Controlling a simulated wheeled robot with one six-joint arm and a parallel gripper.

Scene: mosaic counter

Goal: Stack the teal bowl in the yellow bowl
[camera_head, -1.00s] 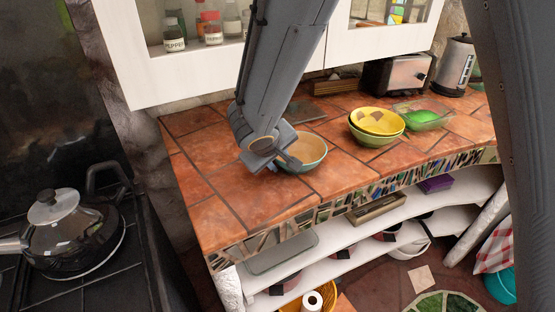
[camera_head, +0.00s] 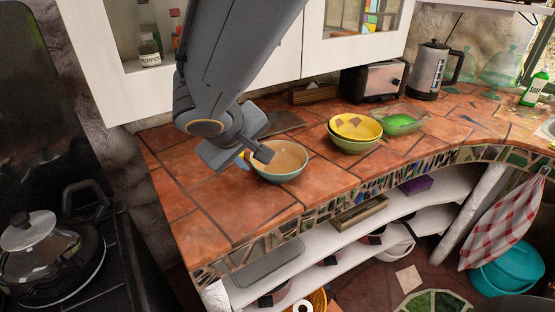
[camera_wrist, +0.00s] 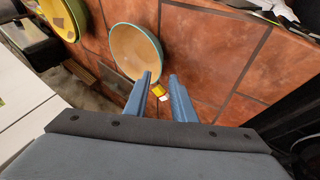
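The teal bowl (camera_head: 282,172) stands upright and empty on the tiled counter, teal outside and tan inside. In the wrist view the teal bowl (camera_wrist: 137,50) lies just beyond my fingertips. My gripper (camera_head: 252,161) is at its left rim in the head view. In the wrist view my gripper (camera_wrist: 160,78) has two blue fingers apart, with a gap between them. The left fingertip overlaps the bowl's edge; I cannot tell whether it touches. The yellow bowl (camera_head: 355,124) sits nested in a yellow-green bowl (camera_head: 353,144) to the right. It shows partly in the wrist view (camera_wrist: 58,15).
A clear green-tinted dish (camera_head: 402,118) stands right of the yellow bowl. A toaster (camera_head: 372,82) and a kettle (camera_head: 430,72) stand behind. White wall cabinets (camera_head: 110,70) hang above the counter. The front left of the counter is clear.

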